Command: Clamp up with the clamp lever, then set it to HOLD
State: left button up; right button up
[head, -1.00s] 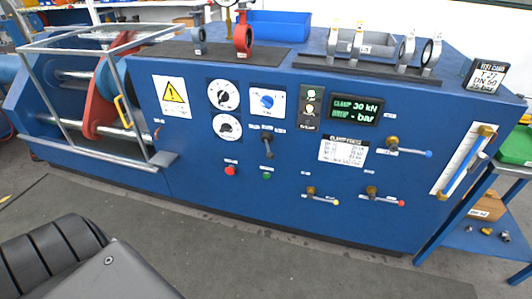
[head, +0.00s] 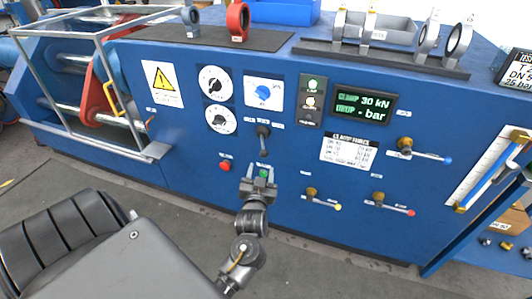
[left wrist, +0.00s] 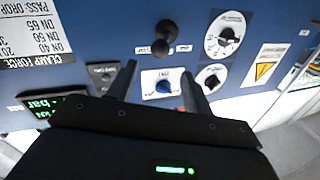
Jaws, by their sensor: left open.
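A short black lever (head: 263,138) stands out from the blue panel below the blue dial (head: 263,94), its handle pointing down. I take it for the clamp lever; its label is too small to read. The lever also shows in the left wrist view (left wrist: 163,40), beyond the fingertips. My left gripper (head: 259,178) is open and empty, just below the lever in the head view and apart from it, partly covering the green button (head: 264,172). The display (head: 362,107) reads CLAMP 30 kN and DROP - bar. My right gripper is not in view.
A red button (head: 225,166) is left of my gripper. Levers with yellow (head: 322,200), red (head: 392,204) and blue (head: 425,151) tips stick out at the right. A caged clamping machine (head: 95,95) is at the left. Valves (head: 430,38) stand on top.

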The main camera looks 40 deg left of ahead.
aim_at(264, 156)
pick_arm(q)
jog(key=x, duration=0.9)
jog(key=shift+w+a, duration=0.25)
jog(key=shift+w, duration=0.1)
jog(key=shift+c, duration=0.7)
jog(key=c, duration=0.5)
grip_shut()
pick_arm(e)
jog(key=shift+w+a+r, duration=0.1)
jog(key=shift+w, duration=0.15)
